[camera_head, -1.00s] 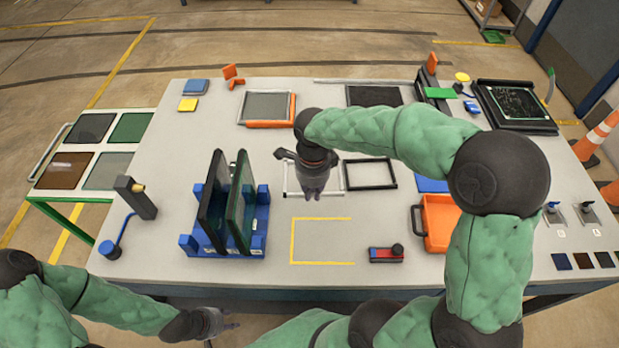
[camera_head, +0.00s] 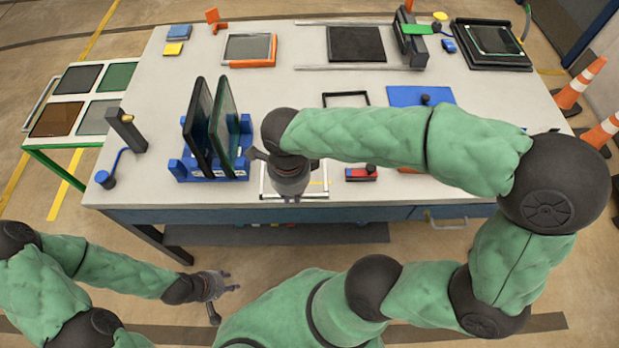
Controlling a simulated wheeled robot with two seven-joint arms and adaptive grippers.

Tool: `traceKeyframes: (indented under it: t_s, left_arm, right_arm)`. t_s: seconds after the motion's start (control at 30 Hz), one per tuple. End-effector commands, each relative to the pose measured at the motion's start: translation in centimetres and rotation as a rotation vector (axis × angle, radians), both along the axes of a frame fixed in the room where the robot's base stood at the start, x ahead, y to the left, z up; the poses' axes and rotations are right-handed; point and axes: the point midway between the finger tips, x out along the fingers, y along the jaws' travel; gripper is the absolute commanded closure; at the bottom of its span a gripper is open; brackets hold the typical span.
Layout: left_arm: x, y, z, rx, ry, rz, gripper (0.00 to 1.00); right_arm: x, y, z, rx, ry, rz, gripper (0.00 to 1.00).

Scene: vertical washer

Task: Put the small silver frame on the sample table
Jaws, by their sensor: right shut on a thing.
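The small silver frame (camera_head: 327,180) is a thin, pale, open rectangle over the front edge of the large grey table (camera_head: 290,105). My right gripper (camera_head: 291,192) points down and is shut on it; the fingertips and grip point are partly hidden by the wrist. Whether the frame is clear of the tabletop is hard to tell. My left gripper (camera_head: 229,281) is empty, its fingers apart, low in front of the table. A small white table (camera_head: 88,141) with green legs and several coloured panels stands at the left; it looks like the sample table.
A blue rack (camera_head: 208,170) with two upright dark panels stands just left of my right gripper. A small black frame (camera_head: 345,94) lies behind it. A black block with a blue cord (camera_head: 127,130) sits at the table's left edge. Orange cones (camera_head: 580,85) stand at the right.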

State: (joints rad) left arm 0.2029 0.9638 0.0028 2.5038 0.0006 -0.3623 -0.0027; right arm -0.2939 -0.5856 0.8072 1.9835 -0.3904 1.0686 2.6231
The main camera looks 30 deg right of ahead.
Motion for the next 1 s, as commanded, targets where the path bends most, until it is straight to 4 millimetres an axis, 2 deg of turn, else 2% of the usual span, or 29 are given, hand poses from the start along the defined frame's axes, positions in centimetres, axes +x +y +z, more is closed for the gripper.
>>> traceKeyframes:
  t_s: [0.17, 0.6, 0.8, 1.0]
  left_arm:
    - [0.1, 0.0, -0.4, 0.000, -0.002, 0.001, 0.60]
    - [0.1, 0.0, -3.3, 0.000, -0.001, 0.000, 0.60]
    - [0.1, 0.0, -4.6, 0.000, -0.001, 0.000, 0.60]
    - [0.1, 0.0, -5.0, 0.000, -0.001, 0.000, 0.60]
  right_arm:
    - [0.0, 0.1, -0.5, -0.002, 0.000, -0.005, 1.00]
    - [6.7, -5.6, -4.6, -0.002, 0.002, -0.008, 1.00]
    - [8.7, -7.1, -7.9, -0.002, 0.002, -0.005, 1.00]
    - [9.7, -7.8, -9.0, -0.002, 0.000, -0.003, 1.00]
